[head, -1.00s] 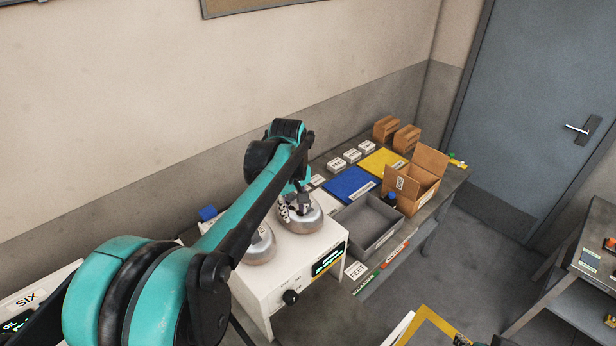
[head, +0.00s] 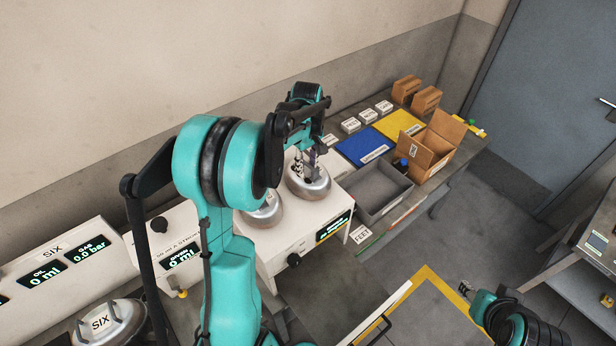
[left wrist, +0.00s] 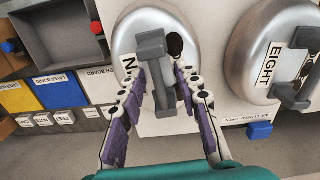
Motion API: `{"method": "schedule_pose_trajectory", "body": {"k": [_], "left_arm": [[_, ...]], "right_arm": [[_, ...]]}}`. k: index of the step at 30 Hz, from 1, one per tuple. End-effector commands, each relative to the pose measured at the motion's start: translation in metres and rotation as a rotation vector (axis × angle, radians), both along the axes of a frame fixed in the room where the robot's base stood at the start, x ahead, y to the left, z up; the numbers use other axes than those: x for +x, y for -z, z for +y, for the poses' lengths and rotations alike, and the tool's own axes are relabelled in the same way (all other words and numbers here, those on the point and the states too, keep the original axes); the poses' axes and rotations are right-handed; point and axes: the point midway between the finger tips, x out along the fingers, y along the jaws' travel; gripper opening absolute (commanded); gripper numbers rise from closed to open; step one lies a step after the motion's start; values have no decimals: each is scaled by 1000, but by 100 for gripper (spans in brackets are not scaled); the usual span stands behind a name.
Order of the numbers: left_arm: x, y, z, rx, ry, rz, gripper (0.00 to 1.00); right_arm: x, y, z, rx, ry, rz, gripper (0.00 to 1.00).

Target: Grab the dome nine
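The dome whose label starts with N, the nine (head: 318,187), is a silver metal dome on the right part of the white unit. In the left wrist view it (left wrist: 130,35) has a grey bar handle on top, and part of its label is hidden. My left gripper (head: 311,158) is down at this dome. In the left wrist view its fingers (left wrist: 161,72) are spread on either side of the handle, with a gap visible on the right. My right gripper (head: 467,289) is at the lower right, away from the domes, too small to read.
Dome eight (left wrist: 252,50) stands close beside it; it is partly behind my arm in the head view (head: 262,214). A grey tray (head: 372,188), blue mat (head: 360,146), yellow mat (head: 399,123) and open cardboard box (head: 428,150) lie to the right. Dome six (head: 108,322) is at lower left.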

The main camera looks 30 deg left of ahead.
Motion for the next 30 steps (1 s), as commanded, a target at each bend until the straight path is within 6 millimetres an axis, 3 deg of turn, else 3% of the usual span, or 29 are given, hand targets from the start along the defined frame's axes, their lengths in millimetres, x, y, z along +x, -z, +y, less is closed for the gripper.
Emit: {"method": "schedule_pose_trajectory", "body": {"k": [5,8,9,30], "left_arm": [[0,0,0,0,0,0,31],[0,0,0,0,0,0,4],[0,0,0,0,0,0,0],[0,-5,0,0,1,0,0]], "right_arm": [[0,0,0,0,0,0,40],[0,0,0,0,0,0,40],[0,0,0,0,0,0,40],[0,0,0,0,0,0,40]]}}
